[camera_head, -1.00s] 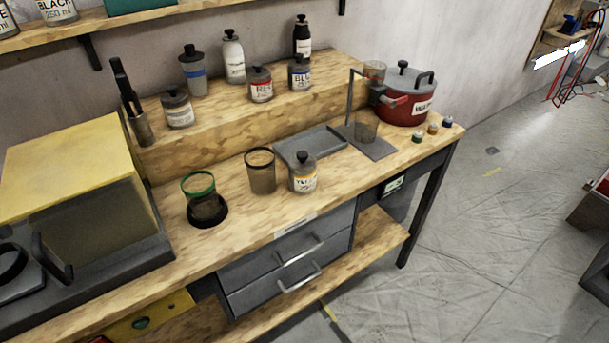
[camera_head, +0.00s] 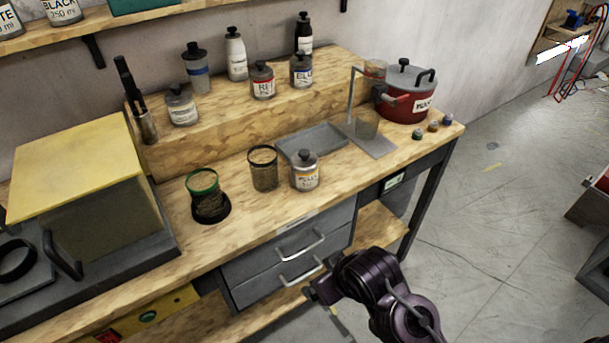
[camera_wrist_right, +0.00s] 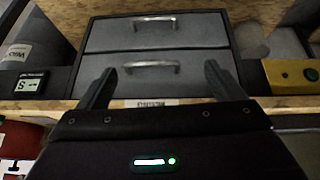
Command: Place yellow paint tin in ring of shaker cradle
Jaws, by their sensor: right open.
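The yellow paint tin (camera_head: 305,174), a grey tin with a dark knob and a yellow-marked label, stands upright on the bench near its front edge. A dark ring (camera_head: 16,262) lies on the grey machine base at the far left and looks like the shaker cradle's ring; the left picture edge cuts off the base. My right gripper (camera_head: 312,294) is low in front of the drawers, below and apart from the tin. The right wrist view shows its two fingers (camera_wrist_right: 160,76) spread with nothing between them. My left gripper is out of view.
A dark mesh cup (camera_head: 263,170) stands just left of the tin, and a green-rimmed cup (camera_head: 203,183) farther left. A shallow grey tray (camera_head: 312,143) lies behind. A yellow-topped box (camera_head: 75,165) rises beside the ring. Drawer handles (camera_head: 300,245) jut out near my right arm.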

